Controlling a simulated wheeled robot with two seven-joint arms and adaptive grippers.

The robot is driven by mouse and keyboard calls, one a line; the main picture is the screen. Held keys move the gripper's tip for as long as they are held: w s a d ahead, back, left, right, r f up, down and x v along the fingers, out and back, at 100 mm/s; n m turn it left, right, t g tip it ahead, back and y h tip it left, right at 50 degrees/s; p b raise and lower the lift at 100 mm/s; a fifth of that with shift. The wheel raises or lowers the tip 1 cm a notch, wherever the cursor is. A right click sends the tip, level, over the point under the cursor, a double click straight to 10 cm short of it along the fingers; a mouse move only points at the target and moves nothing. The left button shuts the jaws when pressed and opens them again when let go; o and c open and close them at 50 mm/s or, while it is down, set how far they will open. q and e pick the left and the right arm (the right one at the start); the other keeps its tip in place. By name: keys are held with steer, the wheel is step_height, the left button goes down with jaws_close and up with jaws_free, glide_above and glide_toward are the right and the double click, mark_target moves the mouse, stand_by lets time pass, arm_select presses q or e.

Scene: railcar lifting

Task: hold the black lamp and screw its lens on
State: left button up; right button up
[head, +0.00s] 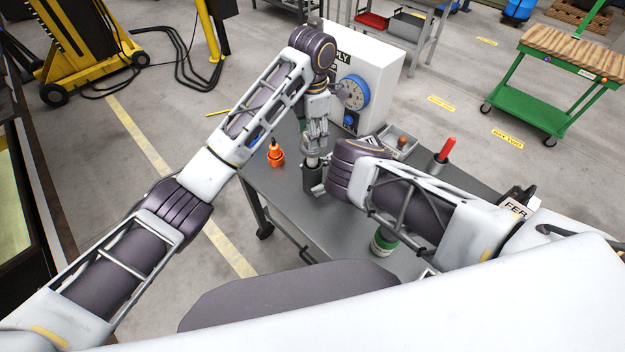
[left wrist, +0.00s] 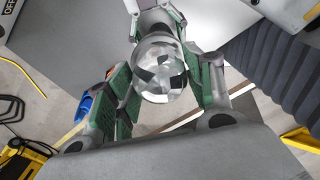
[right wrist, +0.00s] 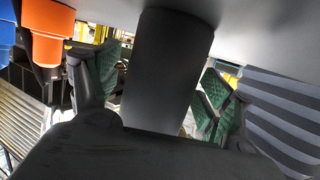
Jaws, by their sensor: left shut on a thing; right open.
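The black lamp (head: 313,181) stands upright on the grey table, and its dark cylinder fills the middle of the right wrist view (right wrist: 167,70). My right gripper (head: 319,186) is open, with green-padded fingers on either side of the lamp body and visible gaps. My left gripper (head: 314,150) points down from above the lamp. In the left wrist view its green pads are shut on the round, shiny lens (left wrist: 160,70). The lens is at or just above the lamp's top; I cannot tell whether they touch.
An orange bottle (head: 276,154) stands left of the lamp. A white box with a blue-rimmed dial (head: 353,92) stands behind. A red-handled tool (head: 445,150), a small tray (head: 402,146) and a green-and-white container (head: 384,241) are to the right. The table (head: 282,195) is clear front left.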

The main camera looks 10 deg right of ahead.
steer(key=c, duration=1.5)
arm_select(q)
steer(key=shift+f, duration=2.4)
steer(key=shift+f, duration=0.15)
steer(key=shift+f, duration=0.75)
steer(key=shift+f, duration=0.55)
arm_select(e)
jaws_close()
